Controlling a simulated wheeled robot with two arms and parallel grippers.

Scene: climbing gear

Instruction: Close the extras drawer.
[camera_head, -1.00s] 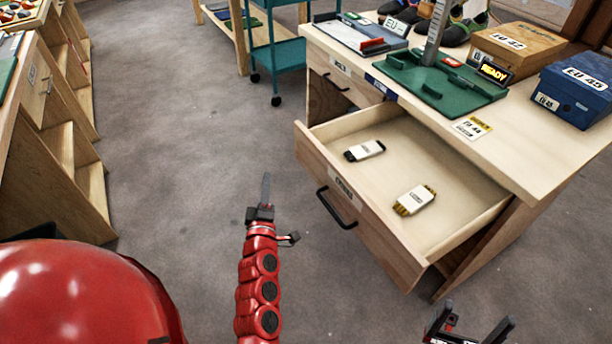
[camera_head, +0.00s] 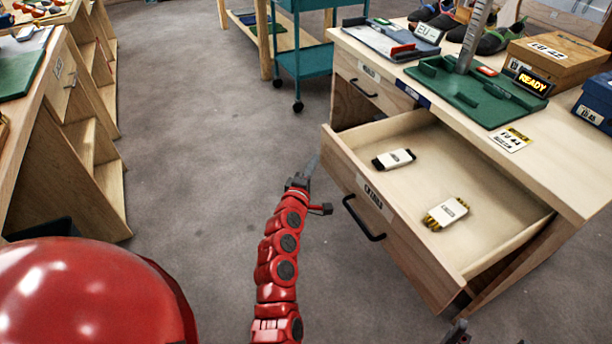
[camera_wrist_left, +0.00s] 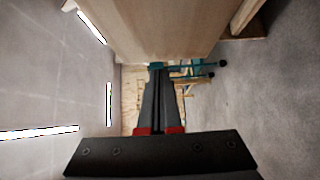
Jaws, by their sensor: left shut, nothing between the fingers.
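The extras drawer (camera_head: 372,200), with a label and a black bar handle (camera_head: 363,218) on its front, stands pulled well out of the wooden desk. Inside lie a white-banded dark bundle (camera_head: 394,159) and a white-banded yellow-brown bundle (camera_head: 446,212). My left gripper (camera_head: 312,168) is shut and empty, just left of the drawer front, near its far end. In the left wrist view its closed fingers (camera_wrist_left: 159,95) point past a wooden panel (camera_wrist_left: 165,30); I cannot tell whether they touch it. Only a dark bit of my right gripper (camera_head: 457,332) shows at the bottom edge.
The desk top (camera_head: 585,175) holds a green measuring board (camera_head: 478,95), a READY display and shoe boxes. A closed drawer (camera_head: 362,88) sits beyond the extras drawer. A teal cart (camera_head: 305,60) stands behind. Grey floor (camera_head: 200,150) is clear at left, beside wooden shelving.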

